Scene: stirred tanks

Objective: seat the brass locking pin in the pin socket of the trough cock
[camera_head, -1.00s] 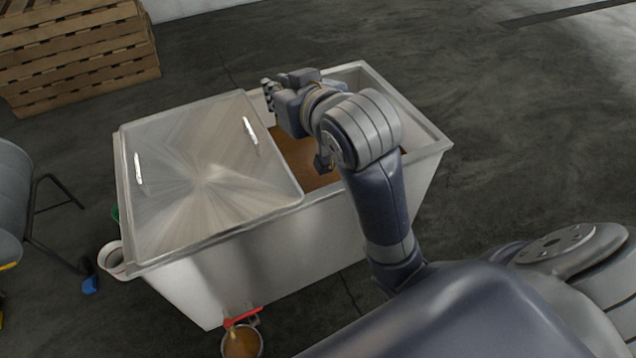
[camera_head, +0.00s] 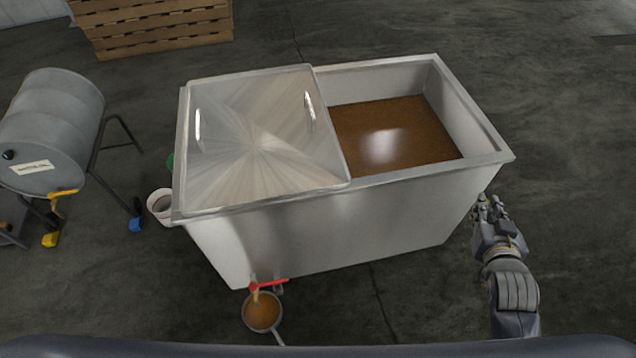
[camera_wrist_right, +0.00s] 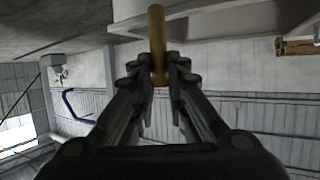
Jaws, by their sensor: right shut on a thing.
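My right gripper (camera_head: 489,207) is beside the right end of the steel trough (camera_head: 350,225), outside its wall. In the right wrist view the right gripper (camera_wrist_right: 158,75) is shut on the brass locking pin (camera_wrist_right: 157,40), a gold rod that sticks out past the fingertips. The pin cannot be made out in the head view. The trough cock (camera_head: 268,285) with its red handle is low on the trough's front wall, at the left. Brown liquid runs from it into a pan below. The pin socket is too small to make out. My left gripper does not show.
A steel lid (camera_head: 262,150) covers the trough's left part; brown liquid (camera_head: 395,135) shows at the right. The pan (camera_head: 262,312) stands on the floor below the cock. A white bucket (camera_head: 160,204) and a grey drum (camera_head: 52,125) are at the left.

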